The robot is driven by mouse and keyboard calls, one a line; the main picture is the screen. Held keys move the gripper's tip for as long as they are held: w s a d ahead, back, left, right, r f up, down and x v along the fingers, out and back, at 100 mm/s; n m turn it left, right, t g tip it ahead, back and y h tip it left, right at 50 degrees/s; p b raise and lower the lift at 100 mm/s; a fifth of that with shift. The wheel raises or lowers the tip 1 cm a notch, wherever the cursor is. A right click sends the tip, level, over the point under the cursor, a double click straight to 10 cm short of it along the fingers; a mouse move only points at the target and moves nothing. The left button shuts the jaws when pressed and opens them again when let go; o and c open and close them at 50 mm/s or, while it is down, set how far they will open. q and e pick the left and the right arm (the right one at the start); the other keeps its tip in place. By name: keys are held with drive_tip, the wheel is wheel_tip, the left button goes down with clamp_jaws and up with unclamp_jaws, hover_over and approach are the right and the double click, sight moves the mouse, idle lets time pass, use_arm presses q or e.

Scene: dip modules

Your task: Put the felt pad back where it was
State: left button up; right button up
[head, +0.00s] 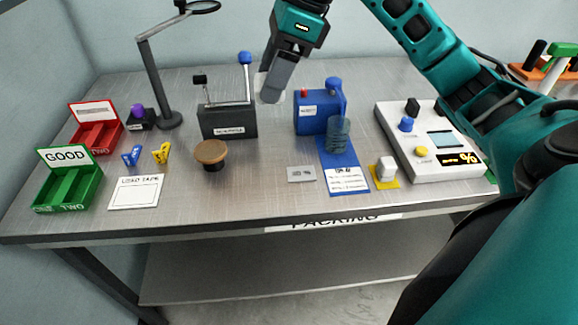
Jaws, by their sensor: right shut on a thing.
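My right gripper (272,92) is raised above the back middle of the table, fingers pointing down. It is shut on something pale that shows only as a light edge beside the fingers. Most of that thing is hidden, and I cannot tell for sure whether it is the felt pad. No felt pad can be clearly made out elsewhere on the table. A small flat grey piece (301,174) with dark marks lies at the front middle. A round brown-topped piece (210,153) on a dark stem stands left of it. My left gripper is not in view.
A black lever press (228,122), a blue machine (311,122) with a blue mat (345,181), and a white console (436,160) stand nearby. Green (66,186) and red (97,137) bins are left. A lamp (157,85) rises behind. The front-middle tabletop is partly clear.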

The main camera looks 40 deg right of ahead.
drive_tip(key=shift+f, duration=0.1)
wheel_tip(320, 180, down, 15)
drive_tip(key=shift+r+b, duration=0.2)
drive_tip(key=shift+b, duration=0.5)
drive_tip(key=shift+d+f, duration=0.1)
drive_tip(key=shift+f, duration=2.5)
drive_tip(key=shift+f+b, duration=0.15)
drive_tip(key=shift+b, duration=0.15)
drive_tip(key=o, duration=1)
